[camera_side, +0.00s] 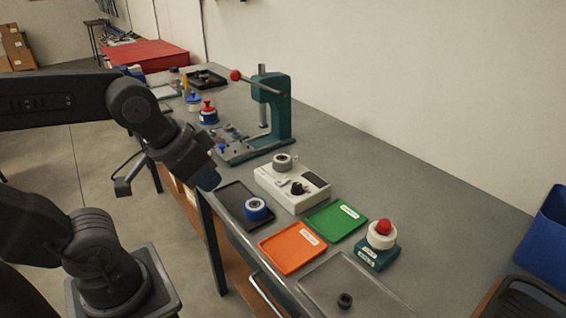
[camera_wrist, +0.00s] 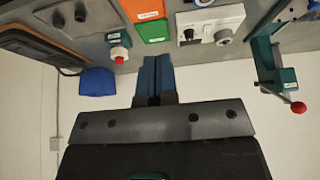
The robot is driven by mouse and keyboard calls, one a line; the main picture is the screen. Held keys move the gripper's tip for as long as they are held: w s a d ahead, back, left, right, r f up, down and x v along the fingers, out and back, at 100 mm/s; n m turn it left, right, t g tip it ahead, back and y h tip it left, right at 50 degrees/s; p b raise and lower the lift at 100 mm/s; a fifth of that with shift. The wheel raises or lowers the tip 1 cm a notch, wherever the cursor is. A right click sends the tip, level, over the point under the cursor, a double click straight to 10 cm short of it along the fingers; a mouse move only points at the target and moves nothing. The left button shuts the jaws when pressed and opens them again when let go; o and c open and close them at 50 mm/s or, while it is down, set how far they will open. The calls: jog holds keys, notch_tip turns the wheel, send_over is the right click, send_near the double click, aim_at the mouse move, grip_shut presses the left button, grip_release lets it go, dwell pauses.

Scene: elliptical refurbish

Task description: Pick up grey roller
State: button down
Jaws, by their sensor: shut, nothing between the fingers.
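The grey roller (camera_side: 283,161) is a short cylinder with a hole in its top. It sits on the far end of the white device (camera_side: 263,181), behind a black knob. In the wrist view the roller (camera_wrist: 223,36) shows at the upper right on the white device (camera_wrist: 210,17). My gripper (camera_side: 208,180) hangs in the air left of the device and apart from the roller. In the wrist view my gripper's two bluish fingers (camera_wrist: 157,61) are together with nothing held.
A blue-and-white roller (camera_side: 257,208) is on a black tray (camera_side: 233,194). Orange (camera_side: 278,258) and green (camera_side: 334,232) trays lie nearby. A red-topped button unit (camera_side: 378,254) stands right; a teal press (camera_side: 274,110) with a red-ended lever stands behind. A blue bin (camera_side: 545,235) is at the far right.

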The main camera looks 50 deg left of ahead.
jog(key=c, duration=1.9)
grip_release()
jog(key=o, duration=1.7)
jog(key=shift+o, duration=0.2)
jog(key=w+a+f+m+g+y, duration=0.3)
jog(key=w+m+y, duration=0.3)
jog(key=w, duration=0.5)
jog(key=w+a+f+m+g+y, duration=0.2)
jog(key=w+m+g+y, duration=0.15)
jog(key=w+m, duration=0.6)
jog(key=m+y, duration=0.3)
jog(key=y, duration=0.1)
send_near(283, 160)
jog(key=shift+n+t, duration=0.25)
jog(key=shift+t, duration=0.2)
jog(key=x, duration=0.5)
jog(key=shift+s+a+r, duration=0.15)
jog(key=shift+s+r, duration=0.05)
jog(key=shift+s, duration=0.05)
jog(key=shift+x, duration=2.75)
